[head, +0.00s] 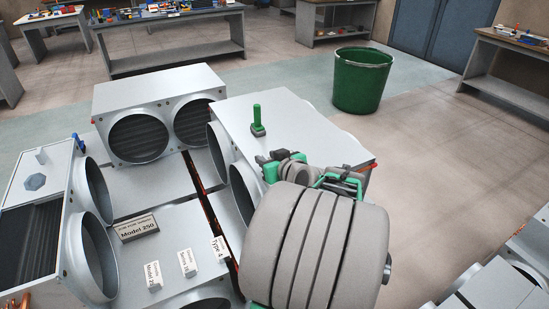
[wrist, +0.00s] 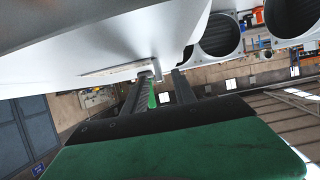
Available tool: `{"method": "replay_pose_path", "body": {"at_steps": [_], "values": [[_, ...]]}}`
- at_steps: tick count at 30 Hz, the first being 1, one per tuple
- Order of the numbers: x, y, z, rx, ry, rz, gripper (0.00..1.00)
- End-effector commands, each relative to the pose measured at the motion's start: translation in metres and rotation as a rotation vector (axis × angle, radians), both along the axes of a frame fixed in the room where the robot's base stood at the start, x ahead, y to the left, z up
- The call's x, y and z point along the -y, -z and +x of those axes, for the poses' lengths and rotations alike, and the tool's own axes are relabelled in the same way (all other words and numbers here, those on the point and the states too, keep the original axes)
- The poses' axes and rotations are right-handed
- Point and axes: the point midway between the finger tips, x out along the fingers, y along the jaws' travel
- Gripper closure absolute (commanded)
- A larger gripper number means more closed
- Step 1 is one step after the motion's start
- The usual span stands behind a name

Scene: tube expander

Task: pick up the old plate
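A dark, dull plate (head: 138,227) reading "Model 250" lies on the grey metal top at the left in the head view. It looks older than the small white plates, but no label calls it old. In the wrist view, a thin beige strip with faint marks (wrist: 112,70) lies along a large pale surface, seen nearly edge-on. I cannot tell whether this is a plate. My gripper's two dark fingers (wrist: 162,86) are apart with a gap between them, their tips near the strip's end. Nothing held shows.
White plates stand on the grey top: one (head: 153,275), a second (head: 187,262) and "Type 4" (head: 219,247). A green-handled piece (head: 257,120) stands on the right metal box (head: 300,130). A green bin (head: 362,80) stands on open floor behind. Workbenches line the back.

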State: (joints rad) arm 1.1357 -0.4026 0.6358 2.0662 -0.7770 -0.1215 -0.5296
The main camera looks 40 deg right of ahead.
Motion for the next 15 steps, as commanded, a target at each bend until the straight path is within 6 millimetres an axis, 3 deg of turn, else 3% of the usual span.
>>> {"method": "replay_pose_path", "body": {"at_steps": [3,6,12,15], "values": [[0.004,0.008,0.020,-0.003,-0.003,0.004,0.67],[0.007,0.012,0.029,-0.002,-0.001,0.001,0.67],[0.009,0.013,0.029,-0.001,0.003,0.000,0.67],[0.009,0.013,0.029,-0.001,0.003,0.000,0.75]]}}
